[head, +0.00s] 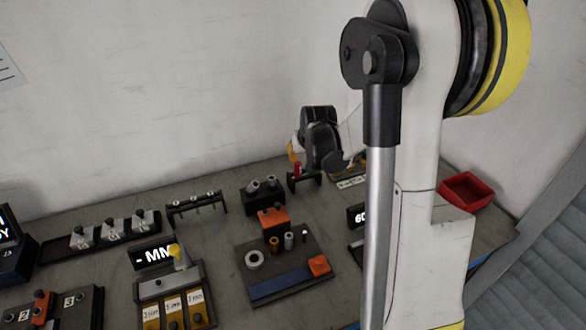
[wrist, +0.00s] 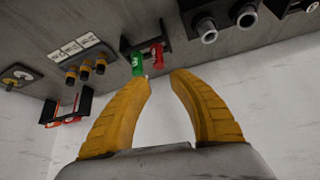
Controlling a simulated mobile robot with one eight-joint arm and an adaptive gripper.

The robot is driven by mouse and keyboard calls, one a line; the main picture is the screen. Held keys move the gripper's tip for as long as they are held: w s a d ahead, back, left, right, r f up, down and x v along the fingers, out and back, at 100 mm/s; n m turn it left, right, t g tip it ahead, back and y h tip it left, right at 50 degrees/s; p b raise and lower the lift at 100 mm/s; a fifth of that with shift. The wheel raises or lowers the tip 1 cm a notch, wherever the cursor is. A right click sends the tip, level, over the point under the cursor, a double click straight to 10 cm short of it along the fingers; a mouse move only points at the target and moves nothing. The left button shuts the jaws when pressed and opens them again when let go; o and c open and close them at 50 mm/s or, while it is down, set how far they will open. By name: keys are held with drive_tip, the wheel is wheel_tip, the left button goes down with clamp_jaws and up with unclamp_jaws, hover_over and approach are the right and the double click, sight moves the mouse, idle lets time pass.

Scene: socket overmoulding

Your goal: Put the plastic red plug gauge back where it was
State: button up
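The red plug gauge (wrist: 157,53) sits in a small black stand (wrist: 165,27) beside a green gauge (wrist: 138,63) in the wrist view. In the head view the red gauge (head: 297,168) stands upright at the left of that stand (head: 305,182), below my wrist; I cannot make out the green one there. My gripper (wrist: 162,76) is open, with nothing between its yellow fingers. The left fingertip in the wrist view appears close to the green gauge; I cannot tell whether they touch. In the head view the gripper is mostly hidden behind my wrist.
A black block with two grey cylinders (head: 262,190) stands left of the stand. A plate with an orange block and several small parts (head: 283,270) lies in front. A red bin (head: 467,191) is at the right. The wall (head: 150,110) is close behind.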

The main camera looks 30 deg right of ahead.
drive_tip(key=s+a+r+n+y, duration=0.1)
drive_tip(key=s+a+r, duration=0.4)
drive_tip(key=a, duration=0.3)
drive_tip(key=s+a+r+n, duration=0.1)
drive_tip(key=s+a+r, duration=0.45)
drive_tip(key=a, duration=0.25)
drive_tip(key=s+a+n+y, duration=0.1)
drive_tip(key=s+a+n, duration=0.1)
drive_tip(key=s+a, duration=0.7)
drive_tip(key=s, duration=0.3)
drive_tip(key=shift+s+a+r+n+t+y, duration=0.2)
drive_tip(key=shift+a+r+n+t+y, duration=0.1)
drive_tip(key=shift+t, duration=0.1)
drive_tip(key=shift+d, duration=0.1)
